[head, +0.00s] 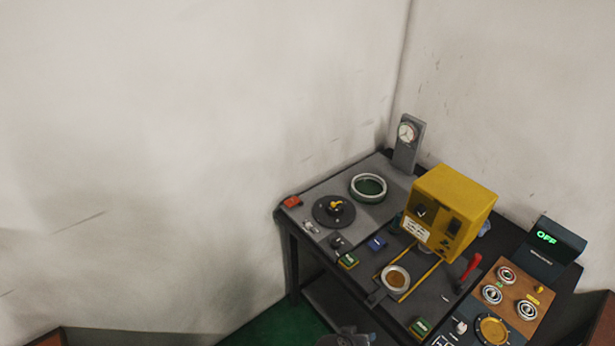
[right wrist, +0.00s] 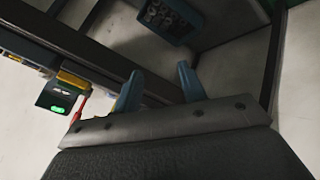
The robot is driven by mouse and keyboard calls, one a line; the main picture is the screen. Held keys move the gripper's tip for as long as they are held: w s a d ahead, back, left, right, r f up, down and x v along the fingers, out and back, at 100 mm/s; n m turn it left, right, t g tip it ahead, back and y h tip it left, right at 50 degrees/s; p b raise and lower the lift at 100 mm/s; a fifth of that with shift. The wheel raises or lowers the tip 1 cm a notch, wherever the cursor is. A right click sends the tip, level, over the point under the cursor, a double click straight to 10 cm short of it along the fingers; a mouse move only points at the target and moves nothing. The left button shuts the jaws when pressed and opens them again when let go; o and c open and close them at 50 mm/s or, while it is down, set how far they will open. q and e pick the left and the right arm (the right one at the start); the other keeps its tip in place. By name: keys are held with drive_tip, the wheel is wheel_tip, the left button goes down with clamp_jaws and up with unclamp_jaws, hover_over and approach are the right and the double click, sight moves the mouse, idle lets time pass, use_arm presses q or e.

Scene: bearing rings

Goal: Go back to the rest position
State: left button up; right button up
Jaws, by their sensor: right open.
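My right gripper (right wrist: 159,74) shows in the right wrist view with its two blue fingers apart and nothing between them. It is beside a dark table frame (right wrist: 95,58), and I cannot judge the gap to it. My left gripper is in neither view. In the head view, a small dark part at the bottom edge is cut off, and I cannot tell which part of my arms it is. A large metal ring (head: 368,187) lies on the grey bench. Another ring (head: 396,278) sits below the yellow machine. Several small bearing rings (head: 492,294) lie on a brown board (head: 517,318).
The bench (head: 351,230) stands in the corner with a yellow machine (head: 452,208), a dial gauge (head: 406,140) and a display reading OFF (head: 556,240). A blue bin (right wrist: 168,22) with contents shows in the right wrist view. The floor left of the bench looks clear.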

drive_tip(key=s+a+f+n+g+y+b, duration=0.1)
drive_tip(key=s+f+n+y+b, duration=0.15)
drive_tip(key=f, duration=1.05)
drive_tip(key=s+a+f+n+g+y+b, duration=0.1)
drive_tip(key=s+a+f+n+y+b, duration=0.2)
drive_tip(key=f, duration=1.1)
use_arm(q)
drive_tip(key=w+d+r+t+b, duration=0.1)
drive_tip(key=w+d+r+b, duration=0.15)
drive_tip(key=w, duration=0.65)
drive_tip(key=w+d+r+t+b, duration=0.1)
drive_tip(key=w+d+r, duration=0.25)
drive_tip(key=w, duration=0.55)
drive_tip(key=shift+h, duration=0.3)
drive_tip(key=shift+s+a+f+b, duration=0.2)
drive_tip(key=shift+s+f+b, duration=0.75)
drive_tip(key=shift+b, duration=0.35)
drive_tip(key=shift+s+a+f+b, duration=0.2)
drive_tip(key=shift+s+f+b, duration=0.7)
drive_tip(key=shift+b, duration=0.35)
use_arm(e)
drive_tip(key=s+d+f+m+g, duration=0.1)
drive_tip(key=s+d+f, duration=0.3)
drive_tip(key=f, duration=0.5)
drive_tip(key=s+d+f+m+g+y, duration=0.1)
drive_tip(key=s+d+f, duration=0.3)
drive_tip(key=s+f, duration=0.5)
drive_tip(key=shift+f+m, duration=0.35)
